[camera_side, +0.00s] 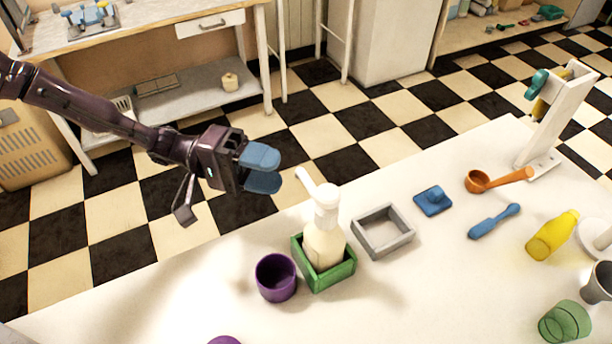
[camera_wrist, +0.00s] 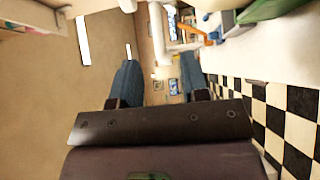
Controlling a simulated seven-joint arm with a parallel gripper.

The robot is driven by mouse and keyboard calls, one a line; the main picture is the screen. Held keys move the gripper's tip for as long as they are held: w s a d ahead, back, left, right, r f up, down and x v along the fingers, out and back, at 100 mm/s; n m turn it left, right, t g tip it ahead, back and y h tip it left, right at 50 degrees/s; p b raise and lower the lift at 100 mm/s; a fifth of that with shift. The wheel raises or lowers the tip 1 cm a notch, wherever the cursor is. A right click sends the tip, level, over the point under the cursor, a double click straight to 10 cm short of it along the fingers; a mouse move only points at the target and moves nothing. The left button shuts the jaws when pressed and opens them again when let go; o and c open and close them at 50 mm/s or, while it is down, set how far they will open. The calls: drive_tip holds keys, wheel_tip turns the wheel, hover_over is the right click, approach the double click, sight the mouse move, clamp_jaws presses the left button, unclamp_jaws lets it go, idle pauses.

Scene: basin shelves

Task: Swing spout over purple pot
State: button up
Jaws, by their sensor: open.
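A cream bottle (camera_side: 325,246) with a white pump top stands upright in a green square box (camera_side: 328,277). Its white spout (camera_side: 308,184) points up and left, toward my gripper's side and not over the purple pot (camera_side: 276,277). The pot stands on the counter just left of the green box. My gripper (camera_side: 268,170) is open and empty, with blue fingertips, left of the spout and apart from it. In the wrist view, the white spout (camera_wrist: 158,40) appears ahead between the fingers of my gripper (camera_wrist: 158,80). The green box (camera_wrist: 270,8) is partly cut off at top right.
A grey square frame (camera_side: 383,232), a blue block (camera_side: 433,201), an orange ladle (camera_side: 498,180) and a yellow bottle (camera_side: 552,236) lie right of the green box. Another purple object (camera_side: 224,340) is cut off at the bottom edge. The white counter (camera_side: 430,300) has free room in front.

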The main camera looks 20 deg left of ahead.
sight(300, 179)
drive_tip(key=d, duration=0.6)
drive_tip(key=shift+d, duration=0.1)
drive_tip(key=shift+c, duration=0.4)
clamp_jaws()
